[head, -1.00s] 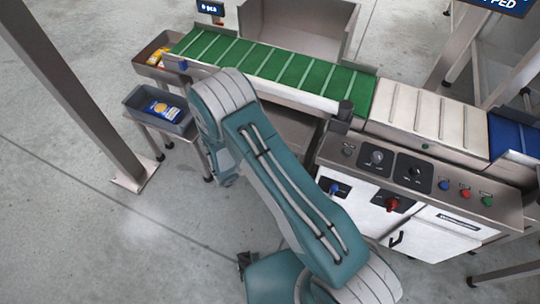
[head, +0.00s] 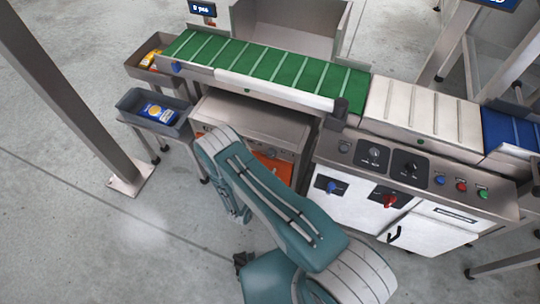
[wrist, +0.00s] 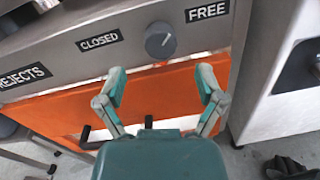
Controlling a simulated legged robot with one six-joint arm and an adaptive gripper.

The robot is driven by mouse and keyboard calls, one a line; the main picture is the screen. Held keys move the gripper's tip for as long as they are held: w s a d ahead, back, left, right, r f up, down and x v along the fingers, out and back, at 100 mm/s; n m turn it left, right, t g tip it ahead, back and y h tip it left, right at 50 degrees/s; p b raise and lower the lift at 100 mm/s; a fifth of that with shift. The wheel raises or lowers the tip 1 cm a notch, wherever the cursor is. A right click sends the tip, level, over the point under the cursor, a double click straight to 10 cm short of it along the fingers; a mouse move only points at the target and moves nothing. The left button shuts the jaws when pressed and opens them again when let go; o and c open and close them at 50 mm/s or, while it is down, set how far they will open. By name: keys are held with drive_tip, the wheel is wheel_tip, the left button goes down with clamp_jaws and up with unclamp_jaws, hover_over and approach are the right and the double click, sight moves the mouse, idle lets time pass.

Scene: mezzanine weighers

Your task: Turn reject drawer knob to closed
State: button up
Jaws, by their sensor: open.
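The reject drawer knob (wrist: 160,40) is a round grey dial on a grey metal panel in the wrist view. Its pale pointer mark leans to the upper right, toward the FREE label (wrist: 207,9). The CLOSED label (wrist: 99,41) is to the knob's left, and a REJECTS label (wrist: 24,76) is farther left. The orange drawer (wrist: 60,112) lies below the panel; part of it shows in the head view (head: 272,168). My gripper (wrist: 161,73) is open and empty, its fingertips apart just below the knob in the picture, not touching it.
A control cabinet (head: 345,212) with a blue and a red switch stands right of the drawer unit. The green conveyor (head: 270,70) runs above and behind. A grey bin (head: 135,100) on a stand and a steel post (head: 75,100) are at left.

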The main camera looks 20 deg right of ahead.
sight(270, 156)
drive_tip(key=x, duration=0.5)
drive_tip(key=shift+w, duration=0.2)
drive_tip(key=c, duration=1.1)
